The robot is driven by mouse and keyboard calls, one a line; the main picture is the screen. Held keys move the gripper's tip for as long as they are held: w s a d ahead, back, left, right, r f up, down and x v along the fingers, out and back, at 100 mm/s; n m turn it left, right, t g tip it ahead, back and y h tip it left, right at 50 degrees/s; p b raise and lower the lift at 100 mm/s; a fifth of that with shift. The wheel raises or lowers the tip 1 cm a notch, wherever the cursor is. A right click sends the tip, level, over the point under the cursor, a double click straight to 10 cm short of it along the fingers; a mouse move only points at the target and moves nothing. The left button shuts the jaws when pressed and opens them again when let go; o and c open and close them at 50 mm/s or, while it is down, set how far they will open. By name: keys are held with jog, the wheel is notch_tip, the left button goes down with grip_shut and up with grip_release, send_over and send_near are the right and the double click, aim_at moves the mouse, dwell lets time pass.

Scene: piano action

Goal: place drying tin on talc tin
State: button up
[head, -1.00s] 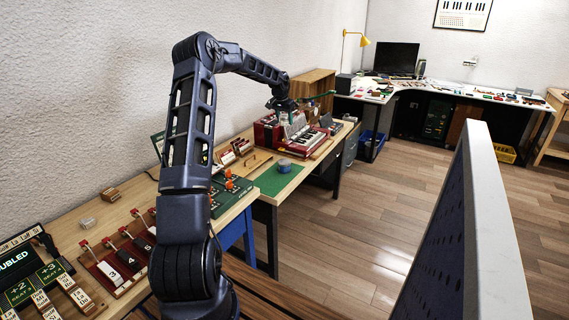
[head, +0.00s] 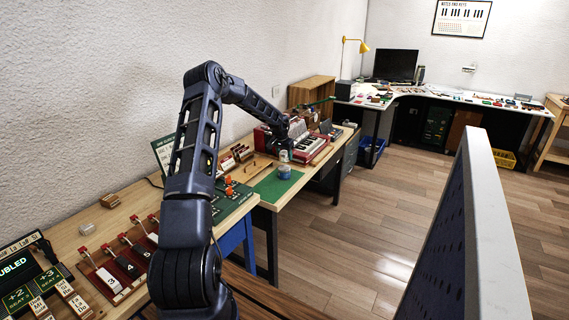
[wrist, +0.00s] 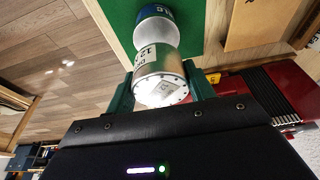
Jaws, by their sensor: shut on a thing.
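My gripper (wrist: 161,88) has its green fingers shut on the sides of a pale metal tin with a printed label, which I take to be the drying tin (wrist: 158,58). In the head view this tin (head: 284,156) is small and partly hidden by my wrist. Directly below it stands a wider blue-grey tin, the talc tin (head: 284,172), on a green mat. In the wrist view the talc tin (wrist: 155,12) shows blue and white beyond the held tin, roughly in line with it. I cannot tell whether the two tins touch.
The green mat (head: 272,191) has bare room around the talc tin, near the bench's front edge. A red accordion (head: 309,150) stands just behind. Wooden racks and a green board with orange knobs (head: 232,200) lie to the left.

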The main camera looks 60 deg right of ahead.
aim_at(285, 168)
jog(key=shift+f, duration=2.2)
jog(key=shift+f, duration=0.15)
jog(key=o, duration=1)
